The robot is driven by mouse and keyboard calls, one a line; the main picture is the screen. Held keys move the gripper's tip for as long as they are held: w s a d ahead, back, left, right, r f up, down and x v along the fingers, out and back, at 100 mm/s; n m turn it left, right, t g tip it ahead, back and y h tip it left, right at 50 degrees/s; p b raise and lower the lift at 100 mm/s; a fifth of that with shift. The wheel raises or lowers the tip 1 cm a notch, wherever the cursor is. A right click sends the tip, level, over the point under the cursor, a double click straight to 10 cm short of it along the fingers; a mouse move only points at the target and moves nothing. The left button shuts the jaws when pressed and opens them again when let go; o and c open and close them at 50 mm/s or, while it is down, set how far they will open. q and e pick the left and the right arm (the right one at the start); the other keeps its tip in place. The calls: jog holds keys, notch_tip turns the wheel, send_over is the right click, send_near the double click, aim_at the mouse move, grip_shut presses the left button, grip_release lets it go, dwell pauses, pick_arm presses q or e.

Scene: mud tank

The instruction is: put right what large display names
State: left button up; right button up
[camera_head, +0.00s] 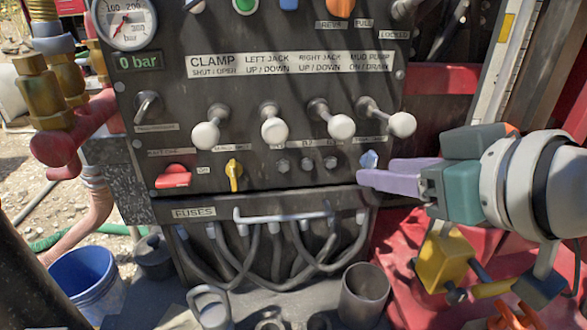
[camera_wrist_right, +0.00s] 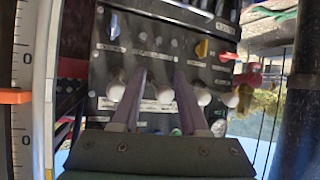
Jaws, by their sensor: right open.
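A black control panel (camera_head: 300,95) fills the upper middle of the head view. Its small display (camera_head: 137,61) reads 0 bar in green. Below the CLAMP, LEFT JACK, RIGHT JACK and MUD PUMP labels (camera_head: 290,65) stand several white-knobbed levers (camera_head: 274,128). Lower down are a red switch (camera_head: 173,177), a yellow knob (camera_head: 234,174) and a blue knob (camera_head: 369,160). My right gripper (camera_head: 368,178) is at the panel's lower right, its purple fingertips overlapping the view just below the blue knob. In the wrist view the right gripper (camera_wrist_right: 160,78) has its fingers apart, with nothing held. My left gripper is out of view.
A pressure gauge (camera_head: 124,22) is at the panel's top left, above brass fittings and a red pipe (camera_head: 75,130). Fuse cables (camera_head: 270,255) hang below the panel. A grey cup (camera_head: 364,295) and a blue bucket (camera_head: 87,285) stand low. A scale (camera_wrist_right: 22,100) runs along the wrist view's left.

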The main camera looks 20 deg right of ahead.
aim_at(374, 167)
jog(key=w+d+f+m+t+h+b, duration=0.4)
jog(key=d+f+b, duration=0.3)
jog(key=f+b, duration=0.7)
jog(key=shift+t+h, duration=0.4)
jog(key=shift+t, duration=0.1)
jog(key=w+d+r+b, duration=0.1)
jog(key=w, duration=0.2)
jog(key=w+d+r+b, duration=0.1)
jog(key=w, duration=0.2)
jog(key=w+d+r+b, duration=0.1)
jog(key=w, duration=0.3)
jog(key=shift+w+d, duration=0.15)
jog(key=shift+w, duration=0.35)
jog(key=c, duration=0.7)
